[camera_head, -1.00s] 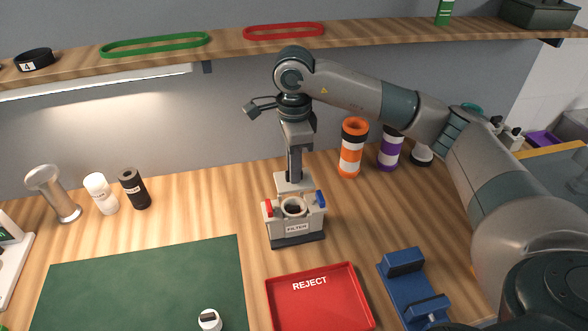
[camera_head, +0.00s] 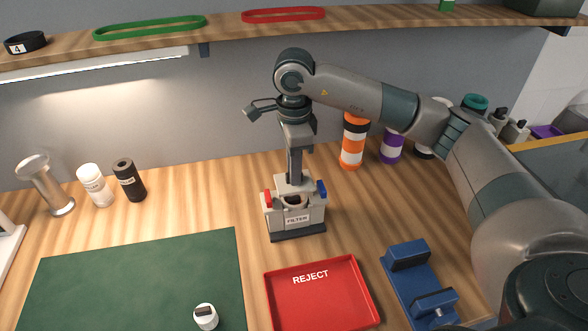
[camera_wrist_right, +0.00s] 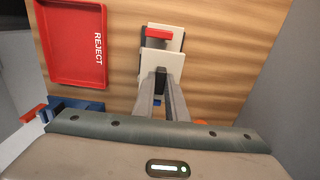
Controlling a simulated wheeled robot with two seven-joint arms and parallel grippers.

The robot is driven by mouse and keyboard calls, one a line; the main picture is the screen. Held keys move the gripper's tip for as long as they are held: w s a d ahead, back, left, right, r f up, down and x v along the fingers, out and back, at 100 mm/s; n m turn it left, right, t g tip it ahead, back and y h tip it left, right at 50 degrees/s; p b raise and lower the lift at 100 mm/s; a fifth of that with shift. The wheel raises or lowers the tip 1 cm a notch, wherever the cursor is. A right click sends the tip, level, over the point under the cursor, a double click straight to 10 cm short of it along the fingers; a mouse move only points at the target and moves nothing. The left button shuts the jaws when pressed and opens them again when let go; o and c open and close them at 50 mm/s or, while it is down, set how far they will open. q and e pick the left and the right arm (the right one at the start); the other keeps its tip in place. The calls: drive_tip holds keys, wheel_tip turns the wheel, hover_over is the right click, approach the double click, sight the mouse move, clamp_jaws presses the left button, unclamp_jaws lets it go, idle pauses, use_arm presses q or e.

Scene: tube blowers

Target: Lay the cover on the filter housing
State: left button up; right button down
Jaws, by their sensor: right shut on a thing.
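The filter housing (camera_head: 297,222) stands upright on the wooden table, a pale box with a dark base and a FILTER label. A red clip (camera_head: 268,199) is on its left and a blue clip (camera_head: 321,188) on its right. My right gripper (camera_head: 294,178) points down over the back of the housing, shut on the pale grey cover (camera_head: 293,187). The round opening at the front of the housing still shows partly. Whether the cover touches the housing is unclear. In the right wrist view my gripper (camera_wrist_right: 163,76) hides part of the cover (camera_wrist_right: 165,62). My left gripper is out of view.
A red REJECT tray (camera_head: 318,295) and a blue stand (camera_head: 420,285) are in front. A green mat (camera_head: 130,285) bears a small white part (camera_head: 205,317). Orange (camera_head: 353,145) and purple (camera_head: 391,147) striped cylinders stand behind right.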

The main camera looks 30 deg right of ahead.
drive_tip(key=shift+b, duration=0.4)
idle(0.4)
idle(0.4)
drive_tip(key=shift+f+b, duration=1.85)
drive_tip(key=shift+f, duration=0.1)
drive_tip(key=shift+d+f+b, duration=0.15)
drive_tip(key=shift+f+b, duration=0.05)
drive_tip(key=shift+b, duration=0.1)
drive_tip(key=c, duration=1.7)
unclamp_jaws()
drive_tip(key=shift+s+d+f, duration=0.1)
drive_tip(key=shift+f, duration=0.1)
